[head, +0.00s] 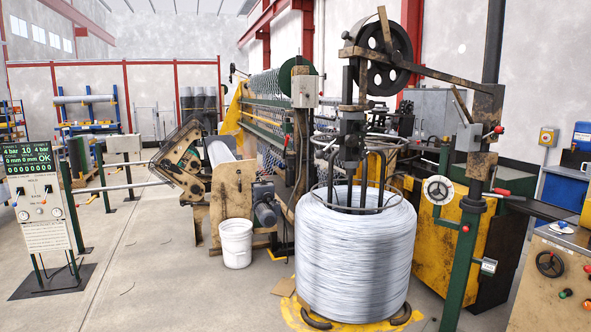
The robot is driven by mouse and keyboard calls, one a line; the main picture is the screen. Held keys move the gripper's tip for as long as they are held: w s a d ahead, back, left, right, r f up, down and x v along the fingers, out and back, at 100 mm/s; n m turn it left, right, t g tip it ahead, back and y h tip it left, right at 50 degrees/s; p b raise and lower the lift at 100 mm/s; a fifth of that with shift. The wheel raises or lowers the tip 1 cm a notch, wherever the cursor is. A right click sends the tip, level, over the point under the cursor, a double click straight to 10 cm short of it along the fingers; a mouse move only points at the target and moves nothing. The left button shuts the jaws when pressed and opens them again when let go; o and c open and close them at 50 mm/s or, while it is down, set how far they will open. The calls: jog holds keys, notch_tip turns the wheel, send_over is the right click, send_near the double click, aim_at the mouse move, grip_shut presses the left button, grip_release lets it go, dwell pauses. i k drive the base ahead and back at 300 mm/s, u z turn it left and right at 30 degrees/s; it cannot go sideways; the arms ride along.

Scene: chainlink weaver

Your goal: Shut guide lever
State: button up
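I cannot tell for sure which part is the guide lever. A red-tipped lever (500,191) sticks out beside the green post (466,255) at the right, near the handwheel (438,190). A red knob (498,130) sits higher on the bracket of the dark upright, and another red knob (465,228) sits lower on the green post. Whether any of these is open or shut is too small to tell. My gripper is not in view.
A large coil of wire (355,260) stands in front of the weaving machine. A white bucket (236,243) is left of it. A display stand (38,200) is at the far left, and a control cabinet (545,290) at the right. The floor (160,280) between is mostly clear.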

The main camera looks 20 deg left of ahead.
aim_at(320, 154)
jog(key=u, duration=1.05)
jog(key=i, duration=1.05)
jog(key=z, duration=0.05)
jog(key=k, duration=0.55)
jog(key=u, duration=0.85)
jog(key=i, duration=1.45)
jog(key=z, duration=0.4)
